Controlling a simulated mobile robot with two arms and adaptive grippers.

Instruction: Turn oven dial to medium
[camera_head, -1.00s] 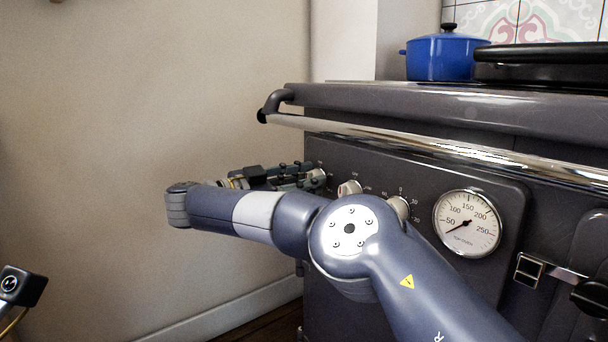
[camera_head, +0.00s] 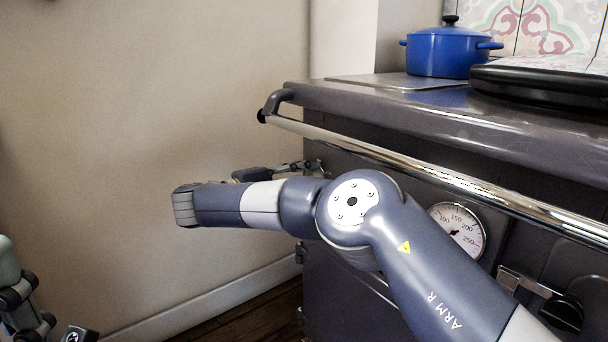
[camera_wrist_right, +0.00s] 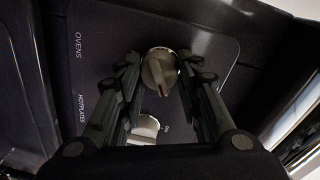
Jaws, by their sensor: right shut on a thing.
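The oven dial (camera_wrist_right: 160,68) is a pale round knob on the dark panel, beside the word OVENS in the right wrist view. My right gripper (camera_wrist_right: 158,72) has its fingers on both sides of this knob and is shut on it. In the head view my right gripper (camera_head: 314,168) reaches the panel's far left end, where the knob is mostly hidden. A second pale knob (camera_wrist_right: 146,129) sits beside the word HOTPLATES. The dial's setting marks are too dark to read. Part of my left arm's end (camera_head: 22,295) shows at lower left; its jaw opening cannot be made out.
A chrome rail (camera_head: 400,172) runs along the stove front, just above my right arm. A round temperature gauge (camera_head: 457,232) is partly behind that arm. A blue pot (camera_head: 444,54) stands on the stove top. The beige wall (camera_head: 150,90) is at left.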

